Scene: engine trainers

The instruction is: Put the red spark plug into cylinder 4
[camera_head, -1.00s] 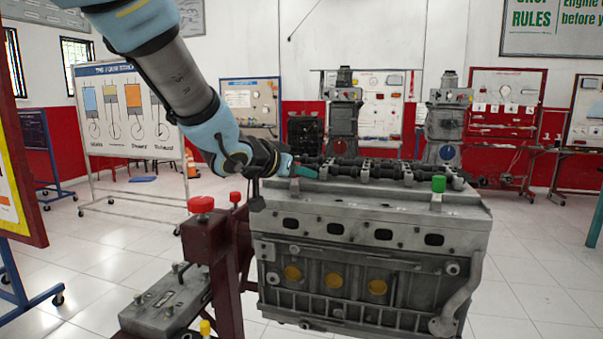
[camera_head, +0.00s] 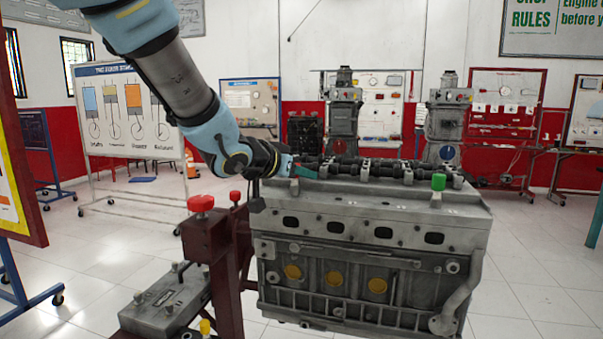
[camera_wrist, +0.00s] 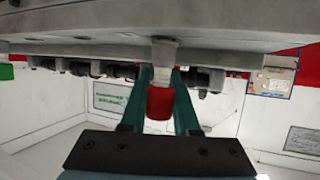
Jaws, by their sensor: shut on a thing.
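The red spark plug (camera_wrist: 160,103) is held between the two teal fingers of my gripper (camera_wrist: 166,90) in the wrist view, where the engine hangs at the top of the picture. A pale grey part (camera_wrist: 162,60) lies in line with the red body, against the engine's edge; I cannot tell whether the plug touches the engine. In the head view my gripper (camera_head: 300,171) is at the left end of the engine's top (camera_head: 390,199), and the red plug is hard to make out. Cylinder 4's opening cannot be picked out.
A green plug (camera_head: 438,183) stands upright at the right of the engine top. A dark shaft assembly (camera_head: 380,169) runs along the back of it. A maroon stand (camera_head: 212,250) with red knobs (camera_head: 201,204) is at the left, beside a grey part with studs (camera_head: 165,302).

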